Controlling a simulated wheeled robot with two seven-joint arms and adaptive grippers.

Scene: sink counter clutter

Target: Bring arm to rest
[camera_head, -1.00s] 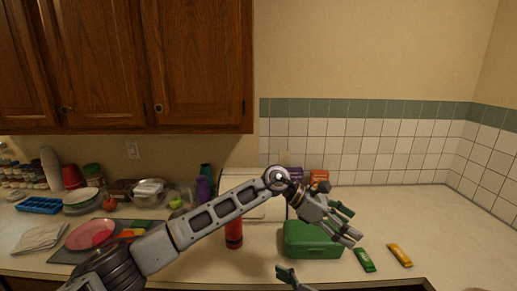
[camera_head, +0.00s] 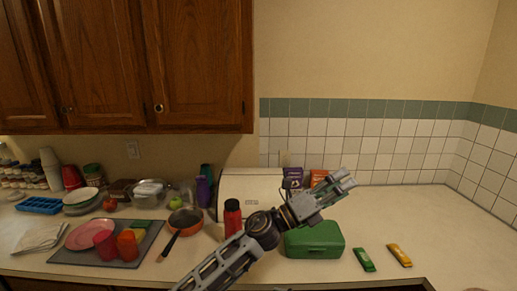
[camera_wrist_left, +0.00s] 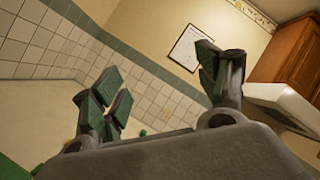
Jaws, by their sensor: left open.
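My left gripper (camera_head: 338,187) is open and empty. In the head view it is raised in front of the tiled wall, above and overlapping the back of a green box (camera_head: 313,240) on the counter. In the left wrist view its green-padded fingers (camera_wrist_left: 160,95) are spread apart with nothing between them. My left arm (camera_head: 232,262) comes up from the bottom of the head view, in front of the counter. My right gripper is not seen in the head view.
A red bottle (camera_head: 232,218) stands close by my left arm. An orange pan (camera_head: 185,222) and a grey mat (camera_head: 132,252) with cups lie left. A green packet (camera_head: 364,259) and a yellow packet (camera_head: 399,255) lie right. The counter's right end (camera_head: 440,220) is clear.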

